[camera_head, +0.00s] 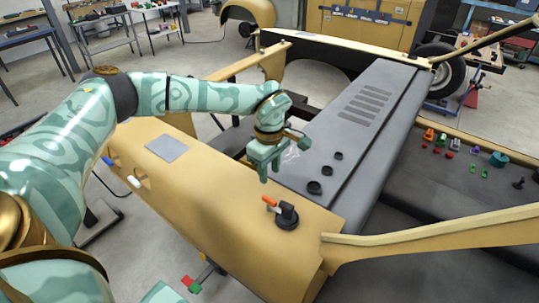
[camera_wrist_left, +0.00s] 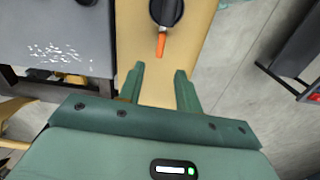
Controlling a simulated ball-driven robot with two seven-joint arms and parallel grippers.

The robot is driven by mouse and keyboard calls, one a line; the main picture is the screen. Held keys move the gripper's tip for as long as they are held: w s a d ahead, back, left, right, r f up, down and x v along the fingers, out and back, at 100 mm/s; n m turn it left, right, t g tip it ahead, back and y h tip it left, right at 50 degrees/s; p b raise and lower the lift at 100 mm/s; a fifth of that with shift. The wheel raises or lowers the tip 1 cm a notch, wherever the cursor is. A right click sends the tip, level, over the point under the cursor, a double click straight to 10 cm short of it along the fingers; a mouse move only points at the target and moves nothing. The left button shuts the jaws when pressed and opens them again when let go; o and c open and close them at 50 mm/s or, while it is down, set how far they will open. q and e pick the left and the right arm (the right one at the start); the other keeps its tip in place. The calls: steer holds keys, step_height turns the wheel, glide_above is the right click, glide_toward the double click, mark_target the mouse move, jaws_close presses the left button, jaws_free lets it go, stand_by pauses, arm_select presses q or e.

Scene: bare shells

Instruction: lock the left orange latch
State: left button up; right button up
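The orange latch (camera_head: 270,201) is a short orange lever on a round black base (camera_head: 287,217), on the tan front panel of the vehicle shell. The wrist view shows the orange lever (camera_wrist_left: 161,46) pointing toward my gripper, with the black base (camera_wrist_left: 167,10) beyond it. My left gripper (camera_head: 264,172) is just behind and above the latch in the head view. Its two fingers (camera_wrist_left: 159,73) are spread, with empty space between them and the lever's tip just beyond, roughly in line with the gap. My right gripper does not show.
The grey hood panel (camera_head: 345,120) with slots and black round caps (camera_head: 314,187) lies behind the latch. Small coloured parts (camera_head: 440,140) sit on a grey surface at right. A tan bar (camera_head: 430,235) runs right of the panel. Open floor shows at lower left.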

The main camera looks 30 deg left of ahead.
arm_select(q)
step_height(320, 180, up, 6)
steer(key=shift+f, duration=0.1)
stand_by(0.5)
